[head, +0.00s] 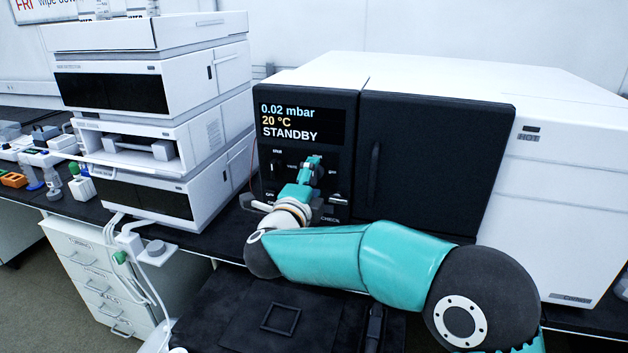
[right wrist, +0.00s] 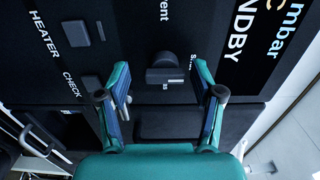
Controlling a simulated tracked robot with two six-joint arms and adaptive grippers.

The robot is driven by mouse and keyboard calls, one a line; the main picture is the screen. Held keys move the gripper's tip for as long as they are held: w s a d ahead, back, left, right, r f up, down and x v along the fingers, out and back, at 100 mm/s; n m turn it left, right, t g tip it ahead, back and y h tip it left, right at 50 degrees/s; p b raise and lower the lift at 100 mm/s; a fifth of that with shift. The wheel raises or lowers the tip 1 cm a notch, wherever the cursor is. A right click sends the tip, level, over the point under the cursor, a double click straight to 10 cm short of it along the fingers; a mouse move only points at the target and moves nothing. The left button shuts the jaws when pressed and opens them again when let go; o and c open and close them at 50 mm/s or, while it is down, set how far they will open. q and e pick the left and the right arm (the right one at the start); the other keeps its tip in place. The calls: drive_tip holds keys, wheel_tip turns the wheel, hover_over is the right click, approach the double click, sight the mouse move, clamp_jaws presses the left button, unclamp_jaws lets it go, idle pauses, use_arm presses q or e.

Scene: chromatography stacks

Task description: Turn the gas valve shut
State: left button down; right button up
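The black control panel (head: 262,190) of the white instrument carries several dark knobs and a display reading 0.02 mbar, 20 °C, STANDBY. In the right wrist view, one dark knob (right wrist: 166,74) sits straight ahead, beneath lettering ending in "ent". I cannot read its full label or tell for sure that it is the gas valve. My right gripper (head: 314,168) is at the panel and hides part of it in the head view. In the right wrist view the gripper (right wrist: 160,68) is open, its fingers on either side of the knob with gaps showing. My left gripper is not in view.
A black door (head: 435,160) with a vertical handle is right of the panel. Stacked white modules (head: 150,75) stand to the left. A white fitting with a grey disc (head: 155,247) is at the bench front.

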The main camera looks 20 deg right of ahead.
drive_tip(key=shift+d+r, duration=0.1)
drive_tip(key=shift+r, duration=0.05)
drive_tip(key=shift+s, duration=0.1)
drive_tip(key=shift+s+a, duration=0.2)
drive_tip(key=v, duration=1.1)
drive_tip(key=shift+s+a, duration=0.1)
